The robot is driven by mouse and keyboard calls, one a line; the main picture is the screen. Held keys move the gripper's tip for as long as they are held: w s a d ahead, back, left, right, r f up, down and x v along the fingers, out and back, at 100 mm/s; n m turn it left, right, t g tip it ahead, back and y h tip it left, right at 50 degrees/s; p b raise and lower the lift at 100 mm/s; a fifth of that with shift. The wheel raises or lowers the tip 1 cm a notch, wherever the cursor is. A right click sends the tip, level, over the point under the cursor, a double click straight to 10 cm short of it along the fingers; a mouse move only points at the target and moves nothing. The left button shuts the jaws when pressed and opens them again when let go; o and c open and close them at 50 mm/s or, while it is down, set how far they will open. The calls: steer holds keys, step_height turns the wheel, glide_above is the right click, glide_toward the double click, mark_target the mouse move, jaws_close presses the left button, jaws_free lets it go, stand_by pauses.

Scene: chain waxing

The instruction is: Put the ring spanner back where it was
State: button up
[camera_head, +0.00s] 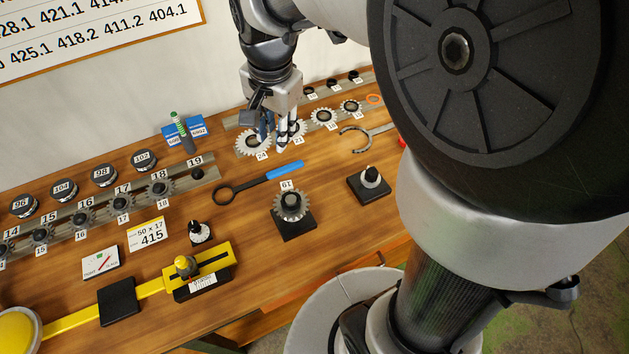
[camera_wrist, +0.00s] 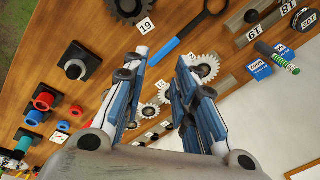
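The ring spanner (camera_head: 256,183) lies flat on the wooden table, its black ring at the left and its blue handle at the right. In the wrist view its shaft (camera_wrist: 189,29) and blue handle are beyond my fingertips; part of the ring is cut off by the top edge. My gripper (camera_head: 273,142) is above the row of pale gears, behind the spanner's handle and apart from it. In the wrist view my gripper (camera_wrist: 162,57) has its fingers spread, with nothing held between them.
A dark gear on a black block (camera_head: 291,208) stands in front of the handle. A post on a black base (camera_head: 370,183) is to its right. A hook-shaped spanner (camera_head: 356,137) lies behind that. Numbered gear rails and blue boxes (camera_head: 184,133) stand behind and left.

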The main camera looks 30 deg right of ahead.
steer(key=s+r+n+t, duration=0.2)
steer(key=s+r+n, duration=0.2)
steer(key=s+n, duration=0.7)
steer(key=s, duration=0.7)
steer(key=shift+s+t, duration=0.3)
steer(key=shift+t, duration=0.1)
steer(key=shift+f, duration=0.1)
steer(key=shift+f+b, duration=0.25)
steer(key=shift+b, duration=0.05)
steer(key=shift+o, duration=0.3)
